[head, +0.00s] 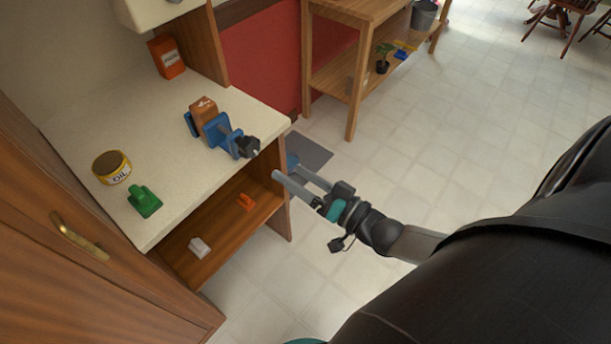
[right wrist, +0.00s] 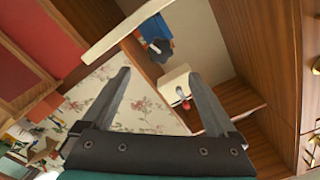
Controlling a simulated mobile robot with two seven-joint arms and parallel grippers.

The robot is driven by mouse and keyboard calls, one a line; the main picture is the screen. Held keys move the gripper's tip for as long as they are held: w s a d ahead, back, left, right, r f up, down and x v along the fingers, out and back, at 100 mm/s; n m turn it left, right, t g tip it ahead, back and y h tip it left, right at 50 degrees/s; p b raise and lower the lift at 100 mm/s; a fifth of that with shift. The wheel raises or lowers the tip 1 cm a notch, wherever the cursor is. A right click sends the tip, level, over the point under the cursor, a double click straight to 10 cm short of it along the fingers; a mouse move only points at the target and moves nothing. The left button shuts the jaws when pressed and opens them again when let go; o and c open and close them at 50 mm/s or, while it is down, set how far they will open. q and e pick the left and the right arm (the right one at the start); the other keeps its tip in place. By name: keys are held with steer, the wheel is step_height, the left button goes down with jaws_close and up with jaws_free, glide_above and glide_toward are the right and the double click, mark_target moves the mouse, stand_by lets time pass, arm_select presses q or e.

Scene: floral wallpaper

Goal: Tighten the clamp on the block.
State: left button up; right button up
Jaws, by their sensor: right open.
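The blue clamp (head: 216,131) sits on the pale counter (head: 95,130) near its right edge. A brown block (head: 203,110) with a white mark stands between its jaws; I cannot tell how tightly it is held. The clamp's dark knob (head: 247,147) is on the end facing the edge. My right gripper (head: 284,167) is open and empty, beyond the counter edge, apart from the knob. In the right wrist view, the open fingers (right wrist: 160,78) are in front, with the blue clamp (right wrist: 154,28) and dark knob (right wrist: 160,50) beyond them. My left gripper is not in view.
A yellow oil tin (head: 112,168), a green object (head: 144,201) and an orange-red box (head: 166,57) stand on the counter. An orange item (head: 247,202) and a white item (head: 199,247) lie on the shelf below. A wooden table (head: 350,75) stands behind; the floor is open rightward.

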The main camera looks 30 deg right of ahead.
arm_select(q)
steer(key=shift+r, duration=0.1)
arm_select(e)
steer(key=shift+v, duration=1.2)
steer(key=shift+w, duration=0.1)
stand_by(0.3)
